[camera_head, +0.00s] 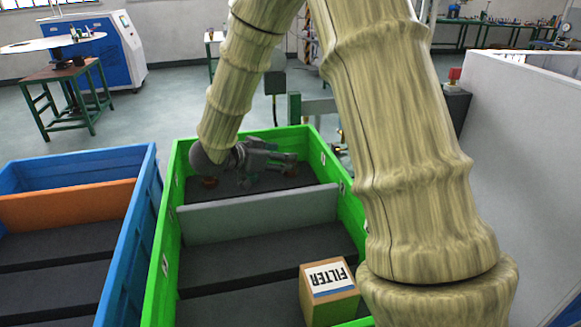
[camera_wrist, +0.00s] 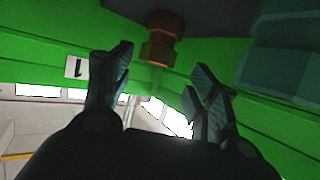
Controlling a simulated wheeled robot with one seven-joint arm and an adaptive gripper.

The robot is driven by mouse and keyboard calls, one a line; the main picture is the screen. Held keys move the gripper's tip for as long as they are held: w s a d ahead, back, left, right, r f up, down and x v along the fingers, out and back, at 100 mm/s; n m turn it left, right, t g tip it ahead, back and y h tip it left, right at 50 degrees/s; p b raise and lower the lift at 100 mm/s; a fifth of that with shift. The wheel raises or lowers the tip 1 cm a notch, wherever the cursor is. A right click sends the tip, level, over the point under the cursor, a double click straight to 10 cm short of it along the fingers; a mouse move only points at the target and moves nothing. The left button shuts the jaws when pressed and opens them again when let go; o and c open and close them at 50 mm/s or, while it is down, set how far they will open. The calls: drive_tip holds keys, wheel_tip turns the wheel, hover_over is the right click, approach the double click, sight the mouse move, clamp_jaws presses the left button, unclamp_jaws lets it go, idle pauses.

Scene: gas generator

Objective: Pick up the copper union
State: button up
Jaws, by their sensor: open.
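A small copper-coloured union (camera_wrist: 162,38) shows in the wrist view just beyond my fingertips, roughly in line with the gap between them. It is against the dark bin floor and the green wall. My gripper (camera_wrist: 163,68) is open, with nothing between its fingers. In the head view my gripper (camera_head: 284,162) is low in the far compartment of the green bin (camera_head: 348,205), pointing right. A copper-coloured piece (camera_head: 209,182) lies left of it, below my wrist. Another small brownish piece (camera_head: 291,172) is near the fingertips, partly hidden by them.
A grey divider (camera_head: 258,213) closes the compartment's near side. A filter box (camera_head: 328,292) stands in the near part of the green bin. A blue bin (camera_head: 140,215) with an orange divider (camera_head: 65,205) stands left. A light grey panel (camera_head: 510,150) rises at right.

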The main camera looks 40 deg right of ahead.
drive_tip(key=shift+s+x, duration=0.15)
drive_tip(key=shift+x, duration=1.2)
drive_tip(key=shift+s+x, duration=0.15)
drive_tip(key=shift+x, duration=1.2)
drive_tip(key=shift+a+f, duration=0.15)
drive_tip(key=shift+c, duration=0.2)
drive_tip(key=c, duration=1.1)
drive_tip(key=shift+c, duration=0.2)
